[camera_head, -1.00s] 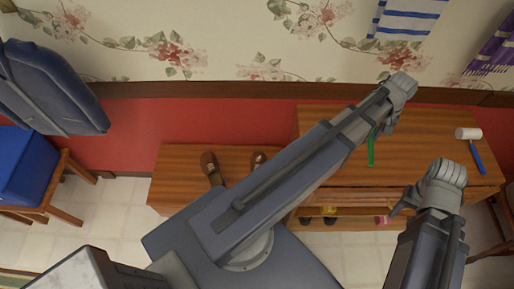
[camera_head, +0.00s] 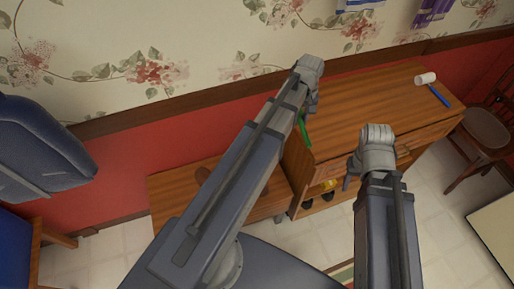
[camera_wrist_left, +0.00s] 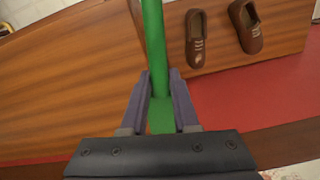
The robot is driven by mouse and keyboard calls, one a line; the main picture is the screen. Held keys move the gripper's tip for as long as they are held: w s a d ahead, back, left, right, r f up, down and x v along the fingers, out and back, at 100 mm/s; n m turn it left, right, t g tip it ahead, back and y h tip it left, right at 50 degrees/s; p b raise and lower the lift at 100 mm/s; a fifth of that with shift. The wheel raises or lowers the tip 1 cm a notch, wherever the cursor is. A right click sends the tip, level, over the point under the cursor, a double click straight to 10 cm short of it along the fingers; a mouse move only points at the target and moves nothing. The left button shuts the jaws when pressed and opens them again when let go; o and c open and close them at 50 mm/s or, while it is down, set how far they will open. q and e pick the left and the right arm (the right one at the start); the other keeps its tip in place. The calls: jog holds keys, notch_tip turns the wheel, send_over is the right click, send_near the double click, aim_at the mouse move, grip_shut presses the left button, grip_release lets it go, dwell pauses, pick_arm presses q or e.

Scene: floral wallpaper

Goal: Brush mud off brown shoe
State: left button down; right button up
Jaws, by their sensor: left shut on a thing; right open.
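My left gripper (camera_head: 309,85) is shut on a green handle (camera_head: 305,132), above the left end of the wooden cabinet. In the left wrist view the green handle (camera_wrist_left: 153,45) runs between the two fingers and out of the top of the picture; its far end is not visible. Two brown shoes, one (camera_wrist_left: 197,38) with a pale patch near its toe and another (camera_wrist_left: 246,25), stand on the wooden bench, apart from the gripper. My right gripper (camera_head: 372,150) is open and empty in front of the cabinet.
The cabinet top (camera_head: 385,95) is mostly clear, with a white-headed, blue-handled mallet (camera_head: 427,79) at its right end. The low bench (camera_head: 165,205) adjoins it on the left. A chair (camera_head: 485,130) stands at the right.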

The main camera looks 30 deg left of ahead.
pick_arm(q)
jog(key=a+f+n+g+h+b, duration=0.1)
jog(key=a+f+b, duration=0.6)
jog(key=f+b, duration=0.5)
jog(key=a+f+n+b, duration=0.2)
jog(key=a+f+b, duration=0.6)
jog(key=f+b, duration=0.4)
jog(key=shift+f+g+h, duration=0.4)
jog(key=shift+f, duration=0.35)
jog(key=shift+f, duration=0.15)
jog(key=b+x, duration=0.5)
jog(key=b, duration=0.1)
jog(key=shift+s+d+f, duration=0.15)
jog(key=shift+f, duration=0.2)
jog(key=shift+b+x, duration=0.95)
jog(key=shift+s, duration=0.1)
